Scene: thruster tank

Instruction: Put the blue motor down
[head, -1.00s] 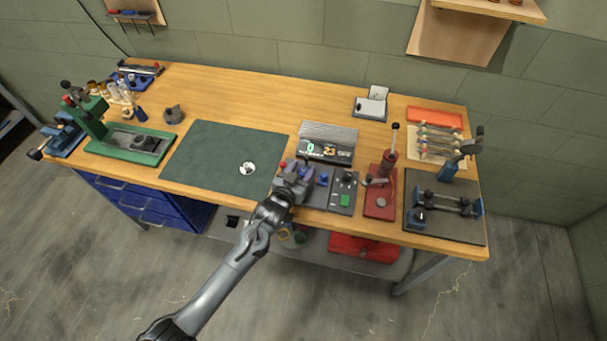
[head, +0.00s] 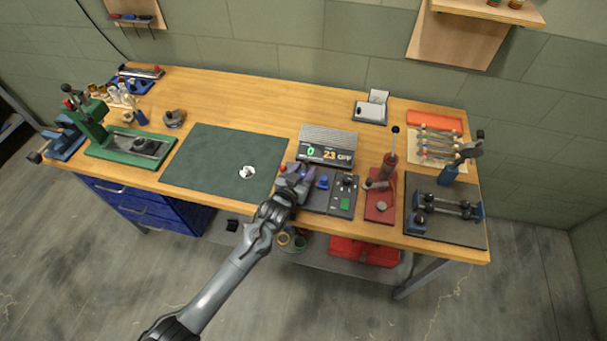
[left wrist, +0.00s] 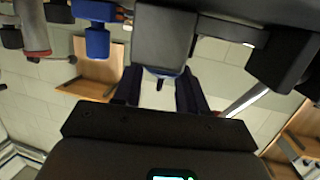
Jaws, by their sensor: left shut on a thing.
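My left gripper (head: 296,180) is low over the grey station at the front middle of the bench. In the left wrist view its two dark fingers (left wrist: 160,92) are shut on the blue motor (left wrist: 166,72). Only a blue edge and a thin dark pin of the motor show there, below a grey block (left wrist: 165,36). In the head view the gripper hides the motor, and I cannot tell if it touches the station. My right gripper is in neither view.
A blue part (head: 322,182) stands on the station just right of the gripper. A display box (head: 329,134) stands behind, and a red lever press (head: 381,203) to the right.

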